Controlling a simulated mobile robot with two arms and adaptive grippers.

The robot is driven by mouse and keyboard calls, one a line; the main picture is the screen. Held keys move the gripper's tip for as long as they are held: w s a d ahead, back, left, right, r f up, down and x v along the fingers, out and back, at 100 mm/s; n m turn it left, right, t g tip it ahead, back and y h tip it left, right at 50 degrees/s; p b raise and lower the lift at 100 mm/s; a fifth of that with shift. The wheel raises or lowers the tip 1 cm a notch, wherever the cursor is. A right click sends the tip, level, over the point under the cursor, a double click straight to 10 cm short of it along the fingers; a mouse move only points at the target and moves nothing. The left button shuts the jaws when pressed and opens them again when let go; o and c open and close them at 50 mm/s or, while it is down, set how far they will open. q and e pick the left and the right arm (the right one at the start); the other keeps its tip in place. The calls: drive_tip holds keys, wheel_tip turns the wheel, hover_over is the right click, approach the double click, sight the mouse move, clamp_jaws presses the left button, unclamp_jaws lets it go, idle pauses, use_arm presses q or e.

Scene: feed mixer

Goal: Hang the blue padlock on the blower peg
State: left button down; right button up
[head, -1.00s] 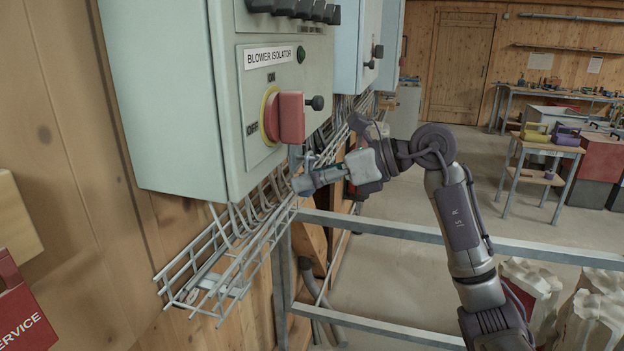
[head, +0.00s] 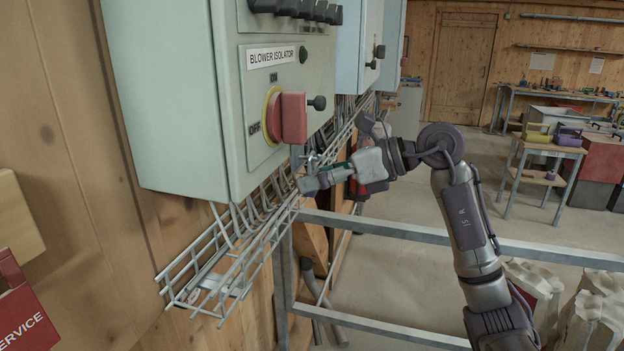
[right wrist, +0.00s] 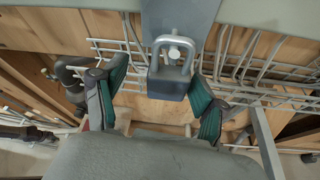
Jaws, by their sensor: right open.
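In the right wrist view the dark blue-grey padlock (right wrist: 168,86) hangs upright with its shackle around the pale metal peg (right wrist: 174,53). The peg stands out from a grey plate under the cabinet. My right gripper (right wrist: 160,80) is open, with one green-padded finger on each side of the padlock and visible gaps beside its body. In the head view my right gripper (head: 312,182) is just below the blower isolator cabinet (head: 165,90), by the wire tray; I cannot make out the padlock clearly there. My left gripper is not in view.
The wire cable tray (head: 215,280) runs along the wall close to my right gripper. The red isolator handle (head: 293,118) juts out above it.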

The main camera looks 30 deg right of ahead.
drive_tip(key=v, duration=1.1)
